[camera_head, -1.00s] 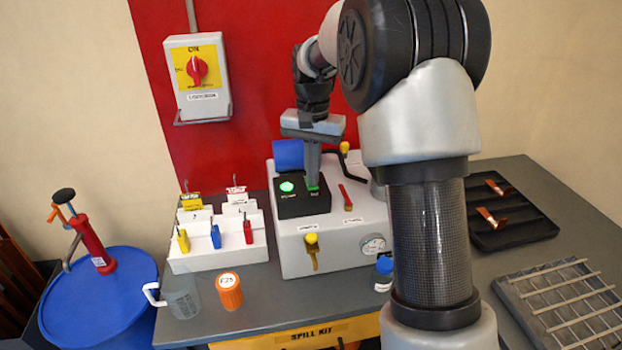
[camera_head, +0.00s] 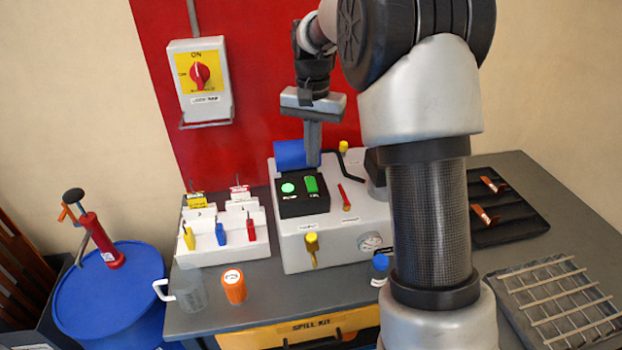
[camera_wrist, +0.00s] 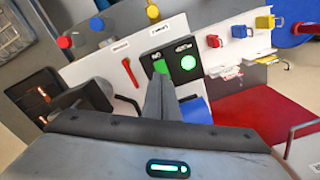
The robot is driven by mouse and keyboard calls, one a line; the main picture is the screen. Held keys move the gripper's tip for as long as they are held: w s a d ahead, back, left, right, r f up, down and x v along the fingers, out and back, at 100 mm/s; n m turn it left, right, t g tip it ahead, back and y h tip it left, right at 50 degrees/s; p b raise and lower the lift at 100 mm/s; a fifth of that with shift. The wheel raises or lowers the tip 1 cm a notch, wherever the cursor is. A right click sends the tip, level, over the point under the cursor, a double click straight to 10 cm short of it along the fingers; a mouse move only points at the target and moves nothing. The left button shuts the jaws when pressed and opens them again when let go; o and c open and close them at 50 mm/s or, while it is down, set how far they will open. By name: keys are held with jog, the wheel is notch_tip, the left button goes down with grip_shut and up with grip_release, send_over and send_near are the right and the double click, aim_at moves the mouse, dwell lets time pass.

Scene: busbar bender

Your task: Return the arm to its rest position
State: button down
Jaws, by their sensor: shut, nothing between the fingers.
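My gripper (camera_head: 313,146) is shut and empty, pointing down above the back of the white machine (camera_head: 292,250). In the head view its fingertips are just above and behind the black button box (camera_head: 303,204). In the wrist view my gripper's fingers (camera_wrist: 157,82) reach up the picture towards the green switch (camera_wrist: 160,66), partly covering the box. The round green light (camera_wrist: 188,62) shows clear of them.
A blue cylinder (camera_head: 290,154) is close by my fingers. A black lever (camera_head: 326,160) and a red lever (camera_head: 344,196) stand on the machine. The rotary switch box (camera_head: 201,82) hangs on the red wall panel.

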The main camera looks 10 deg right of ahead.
jog(key=s+r+n+t+p, duration=0.1)
jog(key=s+r+n+t, duration=0.1)
jog(key=s+r, duration=0.65)
jog(key=s+r+n+t+p, duration=0.15)
jog(key=s+r, duration=0.35)
jog(key=s, duration=0.6)
jog(key=s+f+n+t, duration=0.2)
jog(key=s, duration=0.7)
jog(key=shift+s+f, duration=0.15)
jog(key=shift+s, duration=0.05)
jog(key=shift+n, duration=0.25)
